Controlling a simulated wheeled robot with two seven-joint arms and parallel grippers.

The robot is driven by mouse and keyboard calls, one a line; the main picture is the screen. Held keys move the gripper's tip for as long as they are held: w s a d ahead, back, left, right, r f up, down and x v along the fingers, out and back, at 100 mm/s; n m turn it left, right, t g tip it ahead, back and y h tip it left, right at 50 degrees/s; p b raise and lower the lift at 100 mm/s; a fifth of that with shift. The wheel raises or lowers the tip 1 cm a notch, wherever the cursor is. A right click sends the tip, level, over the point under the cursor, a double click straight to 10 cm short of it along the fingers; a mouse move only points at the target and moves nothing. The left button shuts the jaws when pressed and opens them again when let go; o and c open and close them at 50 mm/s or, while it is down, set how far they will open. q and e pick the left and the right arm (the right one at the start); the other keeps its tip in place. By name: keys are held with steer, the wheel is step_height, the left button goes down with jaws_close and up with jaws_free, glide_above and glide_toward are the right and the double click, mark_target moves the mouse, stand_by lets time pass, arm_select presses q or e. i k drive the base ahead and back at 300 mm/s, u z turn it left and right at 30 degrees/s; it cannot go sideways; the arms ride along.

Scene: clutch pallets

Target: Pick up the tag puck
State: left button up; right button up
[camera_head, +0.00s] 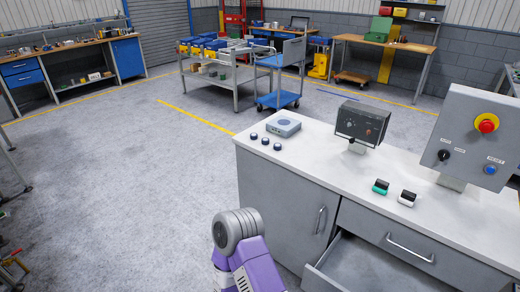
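Three small round dark pucks with pale rims stand in a row at the left end of the white counter (320,150): a left one (253,136), a middle one (265,141) and a right one (277,146). They are too small to tell which is the tag puck. A grey-blue box (283,128) with a round top feature sits just behind them. A purple and grey link of my arm shows at the bottom centre, in front of the cabinet and apart from the pucks. Neither of my grippers is in view.
A dark control box (362,123) and a grey panel (470,137) with a red button stand on the counter. A green-topped block (380,187) and a white-topped block (407,198) lie near its front edge. A drawer (370,266) below is open. Floor at left is clear.

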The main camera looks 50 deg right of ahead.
mark_target(277, 147)
steer(key=z, duration=0.15)
steer(key=i, duration=1.4)
steer(key=z, duration=0.55)
